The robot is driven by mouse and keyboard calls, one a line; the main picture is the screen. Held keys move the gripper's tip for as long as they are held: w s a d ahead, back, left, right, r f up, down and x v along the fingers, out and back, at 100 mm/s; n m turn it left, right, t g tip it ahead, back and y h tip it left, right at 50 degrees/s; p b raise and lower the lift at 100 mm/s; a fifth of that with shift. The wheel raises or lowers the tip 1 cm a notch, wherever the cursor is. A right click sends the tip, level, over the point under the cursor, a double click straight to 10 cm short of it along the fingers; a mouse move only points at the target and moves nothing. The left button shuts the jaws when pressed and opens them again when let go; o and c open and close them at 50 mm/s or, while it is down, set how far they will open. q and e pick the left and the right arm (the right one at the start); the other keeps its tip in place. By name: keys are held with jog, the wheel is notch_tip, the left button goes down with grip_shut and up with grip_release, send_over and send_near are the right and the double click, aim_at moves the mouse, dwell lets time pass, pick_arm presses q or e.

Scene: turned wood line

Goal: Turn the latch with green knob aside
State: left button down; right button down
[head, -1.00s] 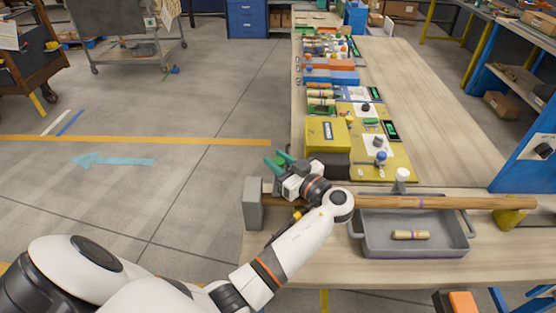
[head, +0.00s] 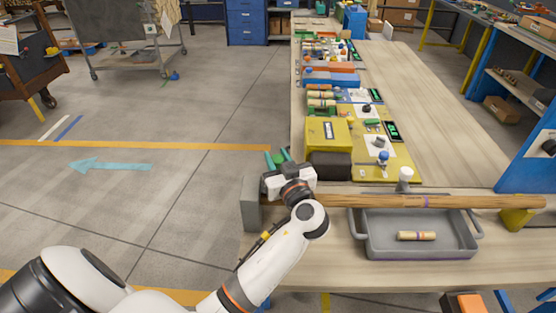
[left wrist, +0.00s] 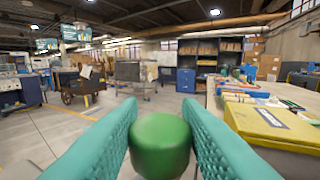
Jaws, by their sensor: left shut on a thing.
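The green knob (left wrist: 160,145) is a rounded green cylinder seen close up in the left wrist view, between the two teal fingers. My left gripper (head: 278,160) is shut on it, at the left edge of the bench, behind the grey block. The fingers show on both sides of the knob in the left wrist view (left wrist: 165,135). The latch's arm below the knob is hidden, so I cannot tell its angle. My right gripper is not in view.
A long wooden bar (head: 450,202) lies across the bench, with a grey end block (head: 251,203) at its left. A grey tray (head: 375,240) holds a turned wood piece (head: 416,236). A yellow box (head: 327,134) stands close to the right of my left gripper. Open floor lies left.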

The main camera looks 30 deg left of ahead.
pick_arm(q)
jog(key=c, duration=1.3)
grip_release()
jog(key=shift+r, duration=0.1)
jog(key=shift+o, duration=1.3)
jog(key=shift+a, duration=0.1)
jog(key=b+v, duration=0.3)
jog(key=v, duration=0.9)
jog(key=shift+b, duration=0.35)
